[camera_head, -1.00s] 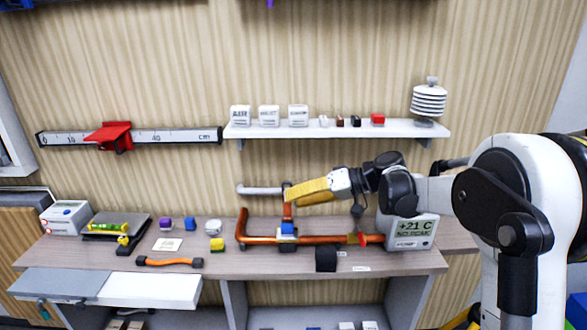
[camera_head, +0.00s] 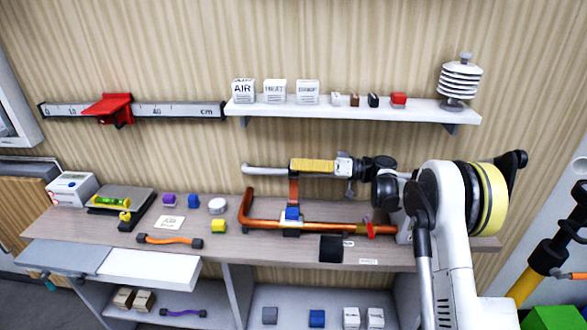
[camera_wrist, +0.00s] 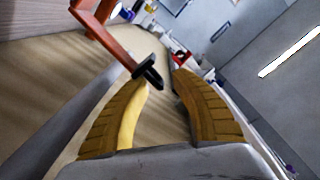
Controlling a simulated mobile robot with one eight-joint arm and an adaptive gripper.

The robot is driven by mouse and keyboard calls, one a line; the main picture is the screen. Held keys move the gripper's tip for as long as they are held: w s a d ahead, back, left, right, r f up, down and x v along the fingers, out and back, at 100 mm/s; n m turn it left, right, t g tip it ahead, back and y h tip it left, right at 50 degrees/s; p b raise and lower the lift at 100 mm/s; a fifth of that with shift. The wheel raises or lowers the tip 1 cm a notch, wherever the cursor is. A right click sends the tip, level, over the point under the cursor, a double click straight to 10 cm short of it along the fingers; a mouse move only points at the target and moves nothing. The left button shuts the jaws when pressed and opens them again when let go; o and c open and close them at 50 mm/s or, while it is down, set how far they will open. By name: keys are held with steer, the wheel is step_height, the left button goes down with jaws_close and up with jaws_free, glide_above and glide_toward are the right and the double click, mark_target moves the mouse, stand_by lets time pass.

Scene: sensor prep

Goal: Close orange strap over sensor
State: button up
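The orange strap (camera_head: 293,190) stands upright from the copper pipe (camera_head: 340,229), raised off the sensor. The small blue and white sensor (camera_head: 291,214) sits on the pipe at the strap's foot. My gripper (camera_head: 293,166) with yellow fingers is level at the strap's upper end, above the sensor. In the wrist view my gripper (camera_wrist: 160,80) has its fingers apart. The strap (camera_wrist: 108,38) enters there from the upper left, and its black end piece lies at the left fingertip, partly in the gap. I cannot tell whether they touch.
A white shelf (camera_head: 350,110) with small boxes and a white finned shield is above my gripper. A black block (camera_head: 330,248) is at the bench's front. A loose orange cable (camera_head: 168,240) lies at left.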

steer(key=shift+a, duration=0.5)
steer(key=shift+w, duration=0.1)
jaws_close()
